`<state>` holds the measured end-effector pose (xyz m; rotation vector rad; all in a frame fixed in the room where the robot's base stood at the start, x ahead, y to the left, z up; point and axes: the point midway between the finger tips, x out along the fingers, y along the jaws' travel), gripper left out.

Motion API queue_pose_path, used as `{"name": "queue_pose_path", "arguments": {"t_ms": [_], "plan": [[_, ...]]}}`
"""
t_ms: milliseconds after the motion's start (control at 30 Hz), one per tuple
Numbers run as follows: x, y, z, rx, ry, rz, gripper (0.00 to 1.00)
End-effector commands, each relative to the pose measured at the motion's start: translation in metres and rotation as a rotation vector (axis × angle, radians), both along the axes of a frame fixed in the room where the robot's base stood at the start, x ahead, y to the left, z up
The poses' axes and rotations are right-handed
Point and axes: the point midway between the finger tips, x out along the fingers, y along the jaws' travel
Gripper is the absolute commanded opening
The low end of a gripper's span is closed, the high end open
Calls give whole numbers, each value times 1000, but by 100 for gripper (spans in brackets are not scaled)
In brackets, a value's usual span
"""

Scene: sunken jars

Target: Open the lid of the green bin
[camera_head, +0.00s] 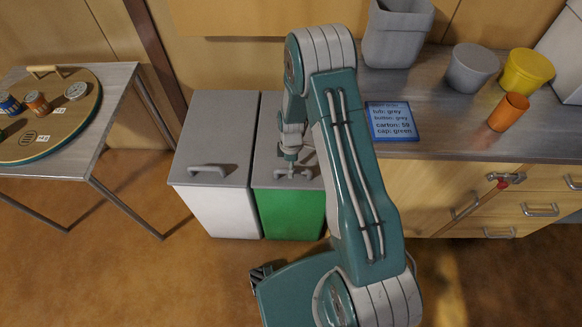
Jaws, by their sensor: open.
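The green bin (288,213) stands on the floor in the middle, right of a white bin. Its flat grey lid (265,168) is down, and my arm covers its right part. The handle of the lid (283,174) lies near the front edge, partly hidden. My gripper (290,163) is open and points down just over the handle. I cannot tell whether the fingers touch the handle or stand around it.
A white bin (219,208) with a closed grey lid stands close on the left. A counter (440,140) with several tubs, an orange cup (508,112) and a blue sign (391,121) is on the right. A table (108,117) stands at the left. Floor in front is clear.

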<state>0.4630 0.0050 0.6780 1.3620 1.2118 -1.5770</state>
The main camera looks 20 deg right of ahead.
Motion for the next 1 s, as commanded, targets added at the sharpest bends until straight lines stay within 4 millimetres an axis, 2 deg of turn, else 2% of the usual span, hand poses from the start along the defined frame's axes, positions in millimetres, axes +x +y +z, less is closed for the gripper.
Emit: {"name": "queue_pose_path", "arguments": {"t_ms": [267, 300, 367, 400, 433, 767, 867, 1000], "plan": [[0, 0, -3, 1, -1, 0, 62], [0, 0, -3, 1, -1, 0, 58], [0, 0, -3, 1, -1, 0, 31], [0, 0, -3, 0, -1, 0, 13], [0, 0, -3, 0, -1, 0, 0], [2, 0, 1, 0, -4, 1, 0], [4, -1, 9, 0, -6, 1, 0], [10, -2, 32, 0, -11, 0, 0]]}}
